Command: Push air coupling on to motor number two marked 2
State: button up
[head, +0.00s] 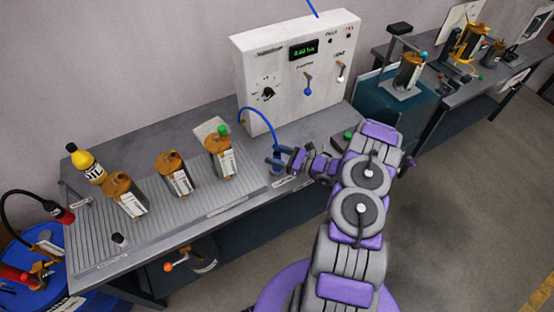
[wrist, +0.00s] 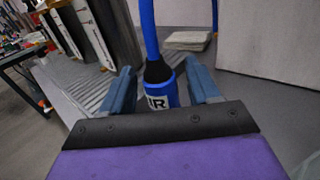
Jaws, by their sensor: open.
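The blue air coupling (wrist: 161,92), with letters "IR" visible and a blue hose on top, stands upright between my gripper's open fingers (wrist: 160,80) in the wrist view. Gaps show on both sides of it. In the head view my gripper (head: 277,159) is at the bench's front edge, around the coupling, below the control box. Three orange-topped motors stand in a row on the ribbed plate: a left one (head: 125,196), a middle one (head: 174,174) and a right one (head: 219,157) with a green knob. Their number marks are too small to read.
The white control box (head: 270,75) with levers stands behind the gripper, and the blue hose (head: 262,117) arches from it. A yellow bottle (head: 87,165) stands at the ribbed plate's left back. A water tank (head: 395,100) is at right. Bare ribbed plate (head: 215,195) lies in front of the motors.

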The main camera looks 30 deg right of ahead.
jog(key=shift+d, duration=0.15)
jog(key=c, duration=1.1)
jog(key=shift+o, duration=0.2)
